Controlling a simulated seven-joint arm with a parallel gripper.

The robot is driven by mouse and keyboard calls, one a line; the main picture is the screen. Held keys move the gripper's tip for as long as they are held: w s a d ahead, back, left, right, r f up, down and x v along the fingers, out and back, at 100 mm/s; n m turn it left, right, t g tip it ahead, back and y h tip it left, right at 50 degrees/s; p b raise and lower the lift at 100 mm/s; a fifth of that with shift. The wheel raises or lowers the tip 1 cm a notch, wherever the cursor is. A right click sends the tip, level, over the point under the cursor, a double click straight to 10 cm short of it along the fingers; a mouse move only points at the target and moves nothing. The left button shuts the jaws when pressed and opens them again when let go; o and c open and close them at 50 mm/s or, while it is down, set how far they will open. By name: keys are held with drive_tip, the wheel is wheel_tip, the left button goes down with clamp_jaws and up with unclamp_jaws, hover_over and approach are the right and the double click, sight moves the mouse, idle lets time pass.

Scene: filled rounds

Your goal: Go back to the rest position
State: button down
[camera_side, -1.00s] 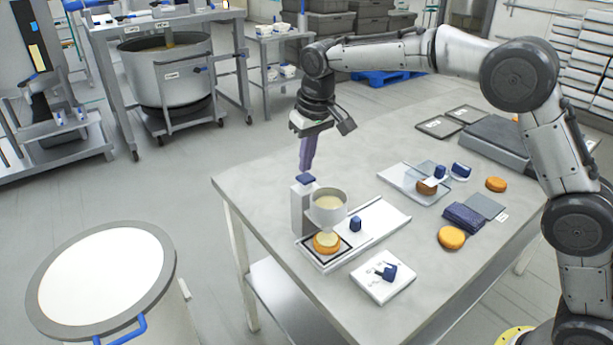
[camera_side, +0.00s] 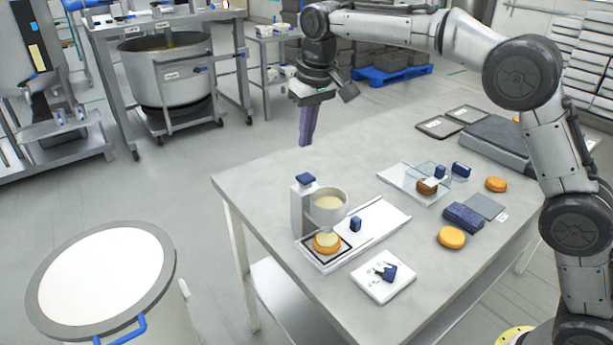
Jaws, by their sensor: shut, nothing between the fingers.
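My gripper (camera_side: 307,128) hangs with its purple fingers pointing down, above the far left part of the table (camera_side: 262,190). The fingers are together and hold nothing. Below it stands a white dispenser (camera_side: 300,211) with a blue top and a cup-shaped hopper (camera_side: 328,208) of pale filling. The gripper is clear of it. A round cake (camera_side: 326,243) with a pale top sits under the hopper, on a dark-framed square on a white tray (camera_side: 378,222).
A blue-handled piece lies on a white plate (camera_side: 372,291) at the front. A lidded drum (camera_side: 45,245) stands left.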

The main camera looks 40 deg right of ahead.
drive_tip(key=s+d+r+t, duration=0.1)
drive_tip(key=s+d+r, duration=0.15)
drive_tip(key=r, duration=0.25)
drive_tip(key=s+d+r+t, duration=0.1)
drive_tip(key=s+d+r, duration=0.1)
drive_tip(key=s+r, duration=0.25)
drive_tip(key=s+d+r+m+t, duration=0.15)
drive_tip(key=s+d, duration=0.25)
drive_tip(key=s, duration=0.9)
drive_tip(key=s+d+f+n, duration=0.1)
drive_tip(key=s+d+f, duration=0.1)
drive_tip(key=s+f, duration=1.2)
drive_tip(key=s, duration=0.2)
drive_tip(key=shift+s+f, duration=0.3)
drive_tip(key=shift+s, duration=0.1)
drive_tip(key=shift+n, duration=0.25)
